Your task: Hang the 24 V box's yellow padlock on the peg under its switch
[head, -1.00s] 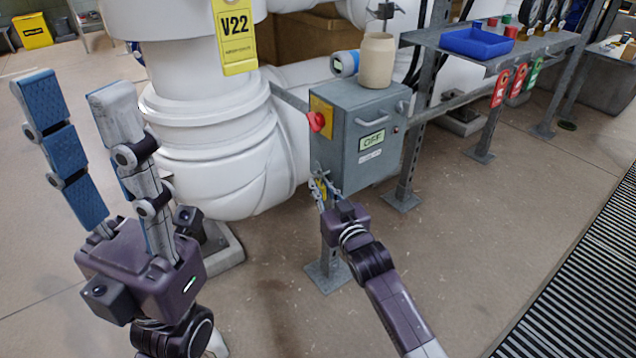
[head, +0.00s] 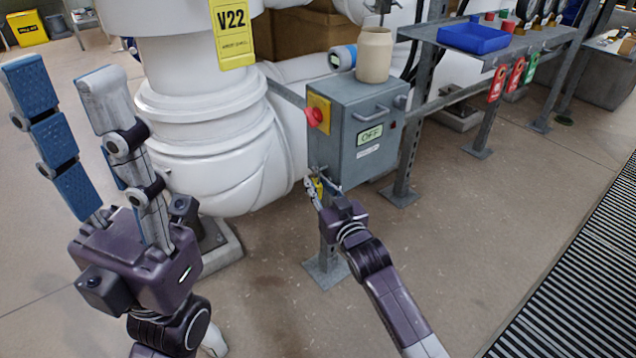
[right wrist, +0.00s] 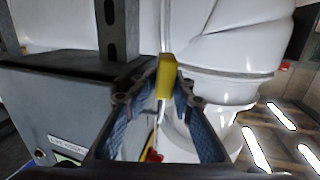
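The grey switch box (head: 372,125) reads OFF on its front. Its red switch (head: 314,117) sits on a yellow plate on the left side. The yellow padlock (right wrist: 166,76) shows in the right wrist view between my right fingertips, which close in on it from both sides. My right gripper (head: 316,187) is shut on it, at the box's lower left edge below the switch. In the head view the padlock is a small yellow patch among the fingers. The peg cannot be made out. My left gripper (head: 60,85) is open and empty, fingers upward, left of the box.
A large white pipe (head: 215,120) with a yellow V22 tag (head: 234,32) stands left of the box. A beige jar (head: 374,55) stands on the box. A shelf with a blue tray (head: 473,39) and hanging red and green tags is at right. Floor in front is clear.

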